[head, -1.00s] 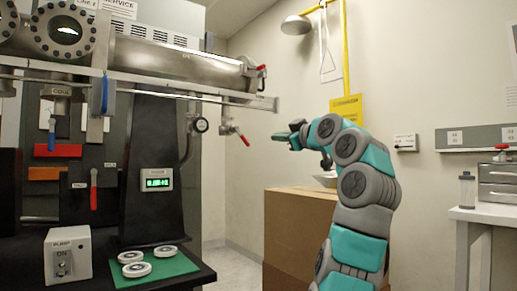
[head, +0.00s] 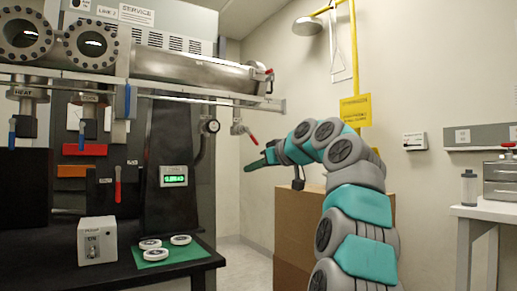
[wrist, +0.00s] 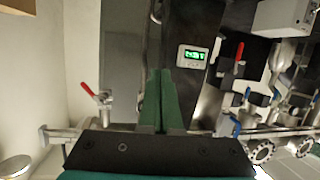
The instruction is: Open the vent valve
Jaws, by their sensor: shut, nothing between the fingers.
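A small valve (head: 238,128) with a red lever hangs under the right end of the steel pipe. Its lever slants down to the right. The wrist view also shows this red lever (wrist: 88,90), left of my fingers. No readable label tells me which is the vent valve. My gripper (head: 249,168) is shut and empty, with green fingers pointing left. In the head view it appears just below the slanted lever, apart from it. The wrist view shows the closed fingers (wrist: 158,76).
A green-lit gauge (head: 174,176) stands on the dark column. A black bench holds a pump switch box (head: 97,241) and white flanges on a green mat (head: 168,256). Cardboard boxes (head: 300,220) stand behind my arm. A yellow shower pipe (head: 356,60) runs up the wall.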

